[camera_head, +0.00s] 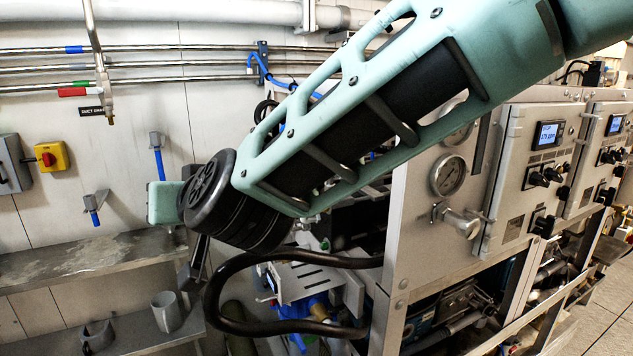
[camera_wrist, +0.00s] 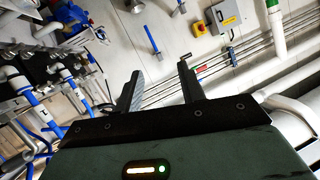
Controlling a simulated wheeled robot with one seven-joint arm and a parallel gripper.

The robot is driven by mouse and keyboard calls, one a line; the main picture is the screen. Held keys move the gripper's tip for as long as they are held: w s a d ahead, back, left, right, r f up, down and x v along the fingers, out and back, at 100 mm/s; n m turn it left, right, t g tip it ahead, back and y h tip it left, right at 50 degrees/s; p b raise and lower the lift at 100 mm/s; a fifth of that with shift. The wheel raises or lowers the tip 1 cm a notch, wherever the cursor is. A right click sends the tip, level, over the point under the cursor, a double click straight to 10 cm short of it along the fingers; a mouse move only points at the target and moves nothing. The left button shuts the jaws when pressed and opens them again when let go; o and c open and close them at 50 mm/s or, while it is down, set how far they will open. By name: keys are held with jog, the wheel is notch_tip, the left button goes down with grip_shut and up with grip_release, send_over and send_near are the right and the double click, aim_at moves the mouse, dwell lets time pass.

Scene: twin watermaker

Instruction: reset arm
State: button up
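My arm, with a teal cage-like link, reaches across the head view from the upper right to the left centre. My gripper (camera_wrist: 158,82) shows in the wrist view with its two dark fingers spread apart and nothing between them. In the head view its dark finger part (camera_head: 196,265) hangs below the black wrist joint, in front of the wall and beside the shelves; the fingertips are hard to make out there. The fingers look apart from the wall and pipes.
A grey watermaker cabinet (camera_head: 425,215) with a gauge (camera_head: 448,176) stands at right. A thick black hose (camera_head: 215,300) loops below my wrist. Metal shelves (camera_head: 75,262) hold a grey mug (camera_head: 166,312). A yellow-red switch (camera_head: 52,157) and pipes (camera_head: 150,65) line the wall.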

jog(key=s+d+f+g+h, duration=0.3)
jog(key=s+d+f, duration=0.2)
jog(key=d, duration=0.6)
jog(key=s+d+f+n+g+h, duration=0.1)
jog(key=s+d+f+g+h, duration=0.2)
jog(key=s+d, duration=0.6)
jog(key=s+d+f+n+g+h, duration=0.1)
jog(key=s+d+f+g, duration=0.3)
jog(key=d, duration=0.9)
jog(key=s+f+h, duration=0.1)
jog(key=s+f, duration=0.2)
jog(key=shift+s+d+g+h, duration=0.25)
jog(key=shift+s+g+h, duration=0.05)
jog(key=shift+g+h, duration=0.1)
